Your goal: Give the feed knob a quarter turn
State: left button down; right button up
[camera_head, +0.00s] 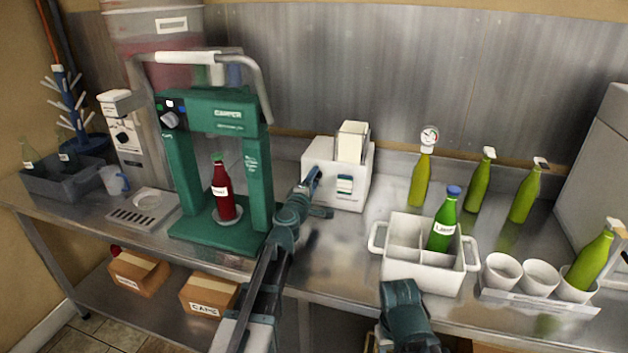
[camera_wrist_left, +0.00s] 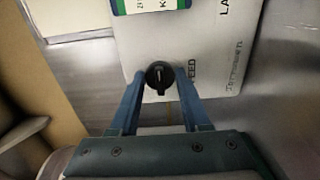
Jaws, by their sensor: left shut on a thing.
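The feed knob (camera_wrist_left: 160,76) is a small round black knob with a pale mark that points up and down in the left wrist view. It sits on the face of the white label machine (camera_head: 324,187), beside printed letters ending in "EED". My left gripper (camera_head: 316,177) reaches the left side of this machine. In the left wrist view its two blue fingers (camera_wrist_left: 160,71) are shut on the knob, one on each side.
A green capper press (camera_head: 180,180) with a red bottle (camera_head: 222,190) stands left of my left arm. Several green bottles and white cups are farther right.

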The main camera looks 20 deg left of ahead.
pick_arm(q)
jog(key=shift+c, duration=1.9)
grip_release()
jog(key=shift+s, duration=0.1)
